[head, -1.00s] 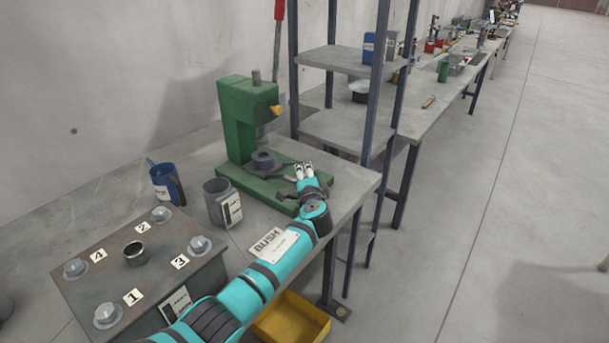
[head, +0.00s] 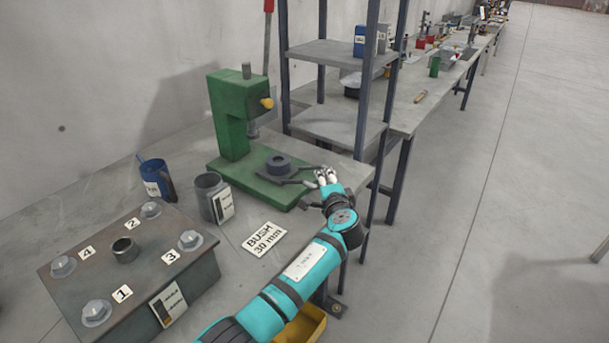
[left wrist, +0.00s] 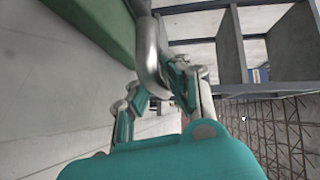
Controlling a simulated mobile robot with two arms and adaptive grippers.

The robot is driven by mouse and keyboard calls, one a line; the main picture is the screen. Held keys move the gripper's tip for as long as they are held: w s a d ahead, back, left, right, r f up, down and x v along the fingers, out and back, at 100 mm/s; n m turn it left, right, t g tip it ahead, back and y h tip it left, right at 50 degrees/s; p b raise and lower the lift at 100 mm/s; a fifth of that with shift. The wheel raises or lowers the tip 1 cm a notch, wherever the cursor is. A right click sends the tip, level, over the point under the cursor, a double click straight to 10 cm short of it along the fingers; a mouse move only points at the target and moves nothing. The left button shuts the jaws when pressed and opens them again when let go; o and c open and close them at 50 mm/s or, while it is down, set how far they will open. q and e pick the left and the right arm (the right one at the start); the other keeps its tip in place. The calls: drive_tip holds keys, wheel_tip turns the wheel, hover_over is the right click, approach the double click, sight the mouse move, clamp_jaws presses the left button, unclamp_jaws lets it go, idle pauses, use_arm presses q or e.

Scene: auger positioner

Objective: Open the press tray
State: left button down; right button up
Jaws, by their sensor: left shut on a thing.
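The green press (head: 228,120) stands on its green base (head: 232,176) on the bench. Its dark tray (head: 258,173), with a round grey part (head: 278,164) on it, sits out to the right of the press column, toward the base's front right. My left gripper (head: 325,176) is at the tray's right end, at the bench edge. In the left wrist view its fingers (left wrist: 158,100) are around a curved metal handle (left wrist: 150,55), shut on it. The handle is mostly hidden by the gripper in the head view. My right gripper is out of view.
A metal block (head: 135,275) with numbered bolts is at the front left. A shelf rack (head: 368,90) stands close behind the gripper. The floor at right is open.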

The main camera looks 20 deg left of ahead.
use_arm(q)
drive_tip(key=d, duration=0.2)
drive_tip(key=s+d, duration=0.1)
drive_tip(key=shift+s+f, duration=0.1)
drive_tip(key=shift+f, duration=0.2)
drive_tip(key=c, duration=1.3)
unclamp_jaws()
drive_tip(key=shift+r, duration=0.1)
drive_tip(key=shift+r, duration=0.1)
drive_tip(key=v, duration=0.7)
drive_tip(key=shift+s+d, duration=0.1)
drive_tip(key=shift+s, duration=0.1)
